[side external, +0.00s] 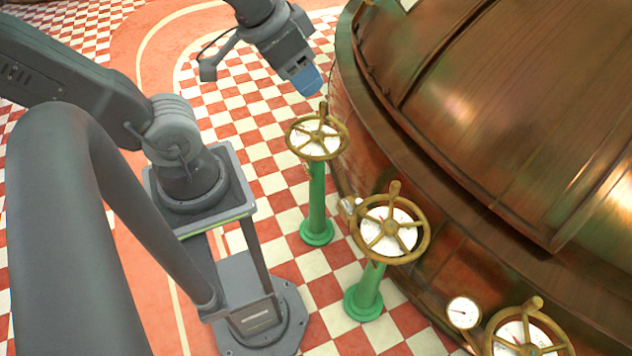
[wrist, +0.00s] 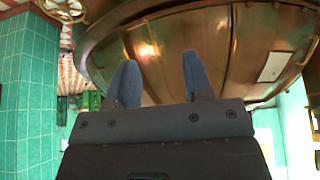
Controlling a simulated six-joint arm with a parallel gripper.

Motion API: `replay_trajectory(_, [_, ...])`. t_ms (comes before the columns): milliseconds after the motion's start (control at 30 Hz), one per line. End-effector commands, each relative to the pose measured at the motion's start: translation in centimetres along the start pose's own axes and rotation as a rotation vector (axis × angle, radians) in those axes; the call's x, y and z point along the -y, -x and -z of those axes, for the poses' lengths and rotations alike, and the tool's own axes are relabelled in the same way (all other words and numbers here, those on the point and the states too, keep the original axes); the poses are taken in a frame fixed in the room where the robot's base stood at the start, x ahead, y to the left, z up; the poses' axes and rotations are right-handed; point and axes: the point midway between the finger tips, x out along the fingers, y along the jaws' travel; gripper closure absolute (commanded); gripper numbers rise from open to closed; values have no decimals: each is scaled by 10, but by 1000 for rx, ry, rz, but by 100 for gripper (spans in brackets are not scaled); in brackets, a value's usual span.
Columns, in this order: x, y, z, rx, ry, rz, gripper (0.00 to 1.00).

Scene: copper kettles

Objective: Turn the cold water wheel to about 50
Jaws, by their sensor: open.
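Three brass handwheels with upright knobs and white dials stand beside the copper kettle: a far wheel (side external: 300,127), a middle wheel (side external: 424,240) and a near wheel (side external: 566,345) cut by the bottom edge. I cannot tell which is the cold water wheel; no label is readable, and the dial values are too small to read. My gripper (side external: 310,84), with blue fingers, is just above the far wheel's knob in the picture. In the wrist view my gripper (wrist: 157,75) is open, with nothing between its fingers.
The copper kettle (side external: 500,110) fills the right side and also shows ahead in the wrist view (wrist: 235,45). Green posts (side external: 317,195) carry the far and middle wheels. A small round gauge (side external: 463,313) sits by the near wheel. Red and white tiled floor (side external: 265,115) lies open left of the wheels.

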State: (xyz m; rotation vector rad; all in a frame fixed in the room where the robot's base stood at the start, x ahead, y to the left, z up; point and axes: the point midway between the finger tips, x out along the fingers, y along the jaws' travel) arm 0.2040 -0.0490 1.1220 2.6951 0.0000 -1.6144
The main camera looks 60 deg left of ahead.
Motion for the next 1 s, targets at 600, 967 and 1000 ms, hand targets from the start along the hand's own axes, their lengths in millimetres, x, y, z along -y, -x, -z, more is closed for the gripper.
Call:
replay_trajectory(600, [110, -80, 153, 181, 343, 120, 46])
replay_trajectory(967, [251, -208, 184, 307, 615, 187, 46])
replay_trajectory(1000, [268, -224, 181, 321, 646, 193, 46])
